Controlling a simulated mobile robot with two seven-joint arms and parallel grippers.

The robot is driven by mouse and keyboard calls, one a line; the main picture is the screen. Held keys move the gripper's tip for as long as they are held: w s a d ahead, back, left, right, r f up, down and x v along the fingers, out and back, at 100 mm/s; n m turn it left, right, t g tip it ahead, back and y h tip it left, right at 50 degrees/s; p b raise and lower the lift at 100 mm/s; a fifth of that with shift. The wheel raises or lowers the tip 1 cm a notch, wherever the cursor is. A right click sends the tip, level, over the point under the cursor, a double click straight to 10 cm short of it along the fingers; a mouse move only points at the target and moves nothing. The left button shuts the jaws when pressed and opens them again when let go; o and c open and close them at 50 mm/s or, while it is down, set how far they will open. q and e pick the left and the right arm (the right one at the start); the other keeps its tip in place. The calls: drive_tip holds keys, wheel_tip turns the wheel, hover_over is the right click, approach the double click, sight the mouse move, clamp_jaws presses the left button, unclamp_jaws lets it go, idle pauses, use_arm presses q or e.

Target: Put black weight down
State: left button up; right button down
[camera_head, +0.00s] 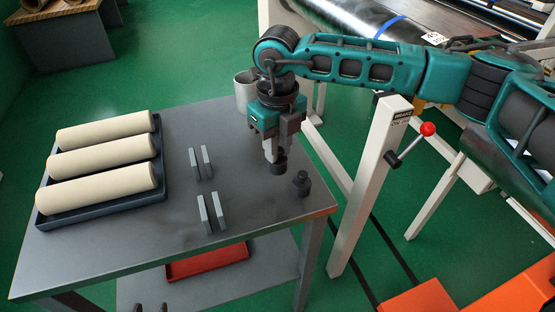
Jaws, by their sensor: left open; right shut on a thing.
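My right gripper (275,152) points down over the right part of the grey table (150,240). It is shut on a small black weight (279,166), which is at or just above the table top; I cannot tell whether it touches. A second black weight (302,184) with a knob on top stands upright on the table, just right of and nearer than the held one. My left gripper (150,308) shows only as two dark fingertips at the bottom edge, apart and with nothing visible between them.
A dark tray (92,212) with three cream rolls lies on the table's left side. Two pairs of upright grey plates (212,213) stand mid-table. A red tray (207,262) lies on the lower shelf. A white post with a red-knobbed lever (428,129) stands right of the table.

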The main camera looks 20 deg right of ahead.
drive_tip(key=shift+f, duration=2.25)
drive_tip(key=c, duration=1)
unclamp_jaws()
drive_tip(key=shift+r, duration=0.1)
wheel_tip(320, 180, up, 12)
drive_tip(key=shift+r, duration=0.1)
